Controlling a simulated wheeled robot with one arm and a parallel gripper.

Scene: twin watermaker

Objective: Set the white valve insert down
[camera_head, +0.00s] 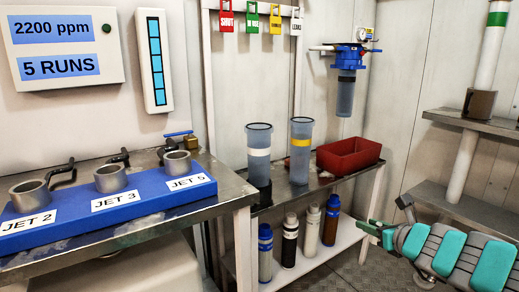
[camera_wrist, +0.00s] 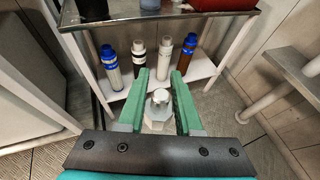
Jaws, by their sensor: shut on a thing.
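My gripper (camera_wrist: 160,95) has green fingers shut on the white valve insert (camera_wrist: 159,108), a pale piece with a round top and a wider angular base. The insert cannot be made out clearly there.
Several bottles stand on the table's lower shelf (camera_head: 345,239), including a brown bottle (camera_head: 331,220). Two clear filter housings, one a yellow-banded housing (camera_head: 301,155), and a red bin (camera_head: 348,156) stand on top. A blue jet block (camera_head: 110,212) lies on the left bench. Shelves (camera_head: 470,122) stand at right.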

